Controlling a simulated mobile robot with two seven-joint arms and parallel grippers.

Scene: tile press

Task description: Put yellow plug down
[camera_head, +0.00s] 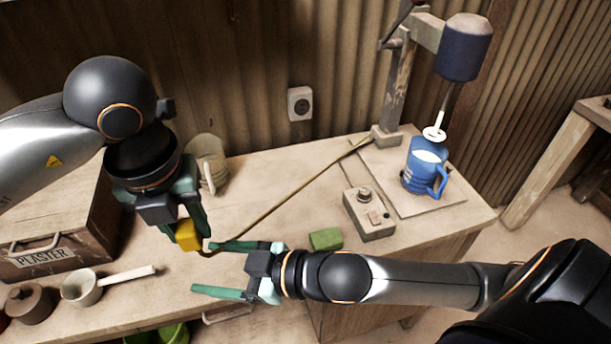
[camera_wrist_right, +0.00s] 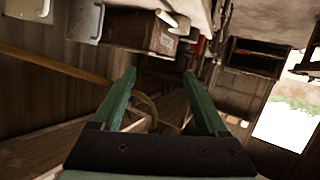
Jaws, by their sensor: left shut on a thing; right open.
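The yellow plug (camera_head: 188,236) is held between the fingers of my left gripper (camera_head: 186,228), which is shut on it. It is over the left middle part of the workbench (camera_head: 268,172), and I cannot tell whether it touches the top. A tan cable (camera_head: 290,191) runs from near the plug to the base of the press at the back right. My right gripper (camera_head: 215,268) is open and empty at the front of the bench, its fingers pointing left, just right of and below the plug. Its two green fingers (camera_wrist_right: 161,95) show apart in the right wrist view.
A blue mug (camera_head: 423,170) stands under the press (camera_head: 459,48). A control box (camera_head: 369,213) and a green block (camera_head: 325,239) lie on the bench. A beige pitcher (camera_head: 206,163), a ladle-like pot (camera_head: 82,288) and a plaster crate (camera_head: 50,236) are left. A wall socket (camera_head: 300,103) is behind.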

